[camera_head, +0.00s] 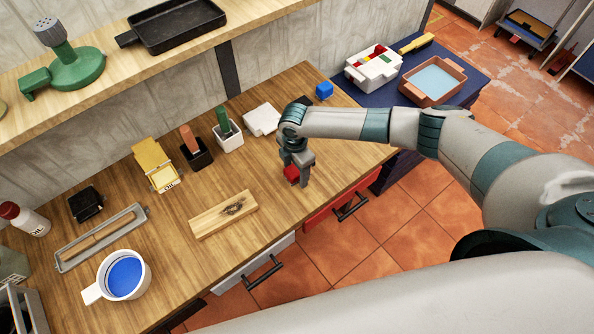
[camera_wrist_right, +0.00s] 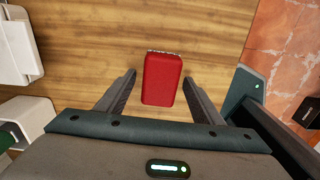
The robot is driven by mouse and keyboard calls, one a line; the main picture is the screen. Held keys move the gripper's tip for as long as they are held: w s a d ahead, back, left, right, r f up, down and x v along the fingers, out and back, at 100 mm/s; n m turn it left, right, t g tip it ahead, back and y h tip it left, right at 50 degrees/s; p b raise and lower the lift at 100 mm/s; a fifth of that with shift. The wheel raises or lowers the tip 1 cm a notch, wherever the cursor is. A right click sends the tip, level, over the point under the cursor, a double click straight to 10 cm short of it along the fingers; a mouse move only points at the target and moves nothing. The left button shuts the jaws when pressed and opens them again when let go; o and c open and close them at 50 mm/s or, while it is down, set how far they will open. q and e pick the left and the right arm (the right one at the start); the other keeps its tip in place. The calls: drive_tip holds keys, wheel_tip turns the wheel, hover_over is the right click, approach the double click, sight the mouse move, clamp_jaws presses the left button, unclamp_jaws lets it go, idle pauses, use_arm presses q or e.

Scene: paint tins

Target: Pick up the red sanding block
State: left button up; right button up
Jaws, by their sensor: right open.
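The red sanding block (camera_head: 291,174) lies on the wooden workbench (camera_head: 215,165), partly hidden behind my right gripper in the head view. It shows whole in the right wrist view (camera_wrist_right: 162,79), as a red block with rounded corners and a pale far edge. My right gripper (camera_head: 296,185) points down over it. In the wrist view the fingers of my right gripper (camera_wrist_right: 160,88) stand open on either side of the block, with a gap on each side. My left gripper is in neither view.
A wooden board (camera_head: 223,214) lies left of the gripper. The bench's front edge, with a red drawer (camera_head: 332,205), is close. Bare bench surrounds the block.

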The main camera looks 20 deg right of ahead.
sight(295, 169)
drive_tip(key=c, duration=1.2)
drive_tip(key=shift+r, duration=0.1)
drive_tip(key=shift+r+b, duration=0.45)
drive_tip(key=shift+r, duration=0.2)
wheel_tip(295, 169, up, 2)
drive_tip(key=shift+r+b, duration=0.2)
drive_tip(key=shift+b, duration=0.4)
drive_tip(key=s+d+r+b, duration=0.1)
drive_tip(key=s+d+r, duration=0.1)
drive_tip(key=d, duration=0.1)
drive_tip(key=s+d+r+b, duration=0.1)
drive_tip(key=s+d+r, duration=0.1)
drive_tip(key=d, duration=0.1)
drive_tip(key=s+d+r+b, duration=0.1)
drive_tip(key=s+d+r, duration=0.2)
drive_tip(key=shift+s+d+r, duration=0.1)
